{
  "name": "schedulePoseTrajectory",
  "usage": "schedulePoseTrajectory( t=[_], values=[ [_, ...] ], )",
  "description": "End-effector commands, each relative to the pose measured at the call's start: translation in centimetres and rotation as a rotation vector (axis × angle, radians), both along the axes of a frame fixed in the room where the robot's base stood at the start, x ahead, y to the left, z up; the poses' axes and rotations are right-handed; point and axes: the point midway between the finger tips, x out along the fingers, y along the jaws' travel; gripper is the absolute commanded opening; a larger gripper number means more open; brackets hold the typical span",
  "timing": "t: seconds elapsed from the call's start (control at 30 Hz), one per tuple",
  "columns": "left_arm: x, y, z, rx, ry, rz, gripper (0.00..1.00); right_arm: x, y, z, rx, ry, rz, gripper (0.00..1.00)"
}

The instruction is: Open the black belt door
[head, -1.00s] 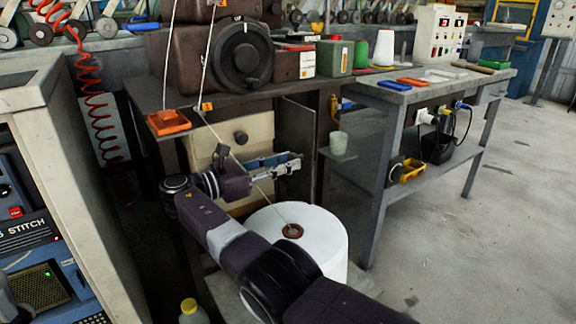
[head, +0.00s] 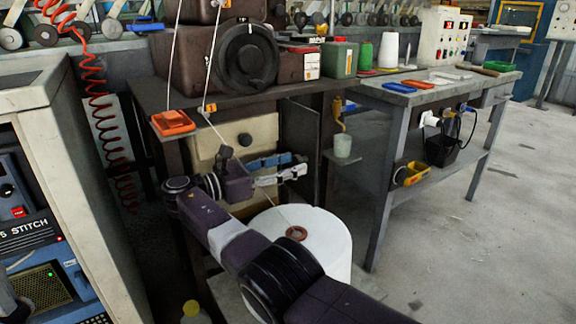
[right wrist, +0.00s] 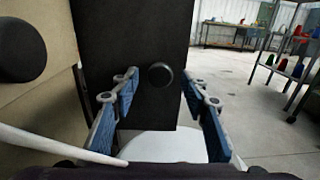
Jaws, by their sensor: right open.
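The black belt door (head: 298,145) is a dark upright panel under the machine table, right of a beige panel. In the right wrist view the black door (right wrist: 135,35) fills the middle, with a round black knob (right wrist: 160,76) on its face. My right gripper (head: 290,167) is in front of it in the head view. In the wrist view its blue-padded fingers (right wrist: 160,88) are open, one on each side of the knob. I see no contact with the knob. My left gripper is not in view.
A beige panel (head: 232,138) with its own black knob is left of the door. A white roll (head: 325,235) stands below my right arm, with a thread rising from it. An orange tray (head: 172,122) sits on the table edge. A workbench (head: 400,95) stands to the right.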

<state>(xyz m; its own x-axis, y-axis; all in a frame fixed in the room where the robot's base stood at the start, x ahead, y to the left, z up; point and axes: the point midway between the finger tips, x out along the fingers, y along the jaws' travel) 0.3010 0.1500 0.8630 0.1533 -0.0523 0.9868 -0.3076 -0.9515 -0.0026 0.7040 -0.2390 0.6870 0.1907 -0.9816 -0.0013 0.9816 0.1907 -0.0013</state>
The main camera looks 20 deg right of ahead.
Motion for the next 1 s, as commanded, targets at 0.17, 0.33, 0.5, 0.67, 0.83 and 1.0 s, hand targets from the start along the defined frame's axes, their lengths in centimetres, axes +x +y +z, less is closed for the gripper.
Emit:
schedulePoseTrajectory(
  t=[0.17, 0.33, 0.5, 0.67, 0.83, 1.0],
  values=[
    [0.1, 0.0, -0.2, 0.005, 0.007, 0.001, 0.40, 0.0, 0.0, 0.4, -0.001, -0.002, 0.000, 0.41],
    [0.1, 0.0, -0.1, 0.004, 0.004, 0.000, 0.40, 0.0, 0.0, 2.2, 0.000, -0.006, 0.000, 0.41],
    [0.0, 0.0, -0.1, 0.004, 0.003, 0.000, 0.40, 0.0, 0.0, 5.7, -0.001, -0.007, 0.001, 0.41],
    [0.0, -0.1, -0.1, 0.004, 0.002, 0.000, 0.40, 0.0, 0.0, 8.3, 0.000, -0.003, -0.001, 0.41],
    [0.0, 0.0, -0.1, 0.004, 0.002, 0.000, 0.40, 0.0, 0.0, 9.8, 0.000, -0.001, -0.001, 0.41],
    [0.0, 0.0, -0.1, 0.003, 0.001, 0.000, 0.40, 0.0, 0.0, 10.0, 0.000, 0.001, -0.001, 0.41]
  ],
)
